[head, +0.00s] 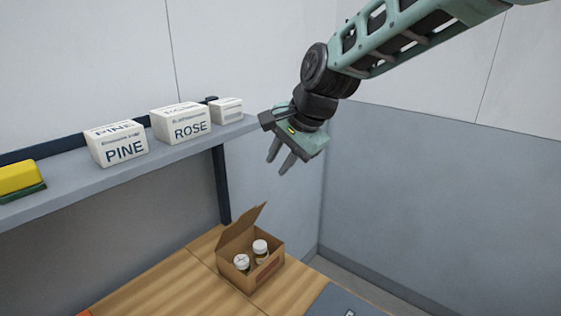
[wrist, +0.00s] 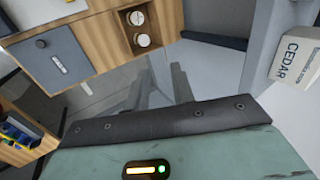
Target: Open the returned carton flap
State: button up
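The brown carton (head: 268,275) stands on the wooden surface, with one flap (head: 243,229) raised and tilted up at its back left. Its top is open, and two white-capped jars (head: 241,262) show inside. The jars also show in the wrist view (wrist: 143,40), near the top edge. My gripper (head: 280,163) hangs above and to the right of the carton, well apart from it. Its two fingers are spread with a gap between them and hold nothing. In the wrist view the fingers look pale and blend with the background.
A shelf (head: 75,190) at the left holds boxes marked PINE (head: 118,146) and ROSE (head: 181,124), a smaller white box (head: 227,111) and a yellow-green block (head: 20,177). A CEDAR box (wrist: 296,55) shows at right in the wrist view. A grey panel (head: 342,302) lies right of the carton.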

jog(key=shift+f, duration=0.1)
jog(key=c, duration=0.4)
jog(key=w+f+n+t+b, duration=0.1)
jog(key=w+f+b, duration=0.1)
jog(key=f+b, duration=0.1)
jog(key=w+d+f+n+t+b, duration=0.1)
jog(key=w+f+t+b, duration=0.1)
jog(key=f, duration=0.3)
jog(key=w+f+t+b, duration=0.2)
jog(key=w+f+b, duration=0.1)
jog(key=w+f, duration=0.1)
jog(key=shift+d+n+b, duration=0.35)
jog(key=shift+n, duration=0.05)
grip_shut()
jog(key=n+t+y+b, duration=0.6)
jog(key=n+y+b, duration=0.8)
jog(key=b, duration=0.4)
send_near(248, 213)
jog(key=shift+n, duration=0.6)
jog(key=p+x, duration=0.2)
jog(key=x, duration=0.5)
jog(key=shift+s+r+p, duration=0.15)
jog(key=shift+s+p, duration=0.05)
jog(key=shift+p, duration=0.15)
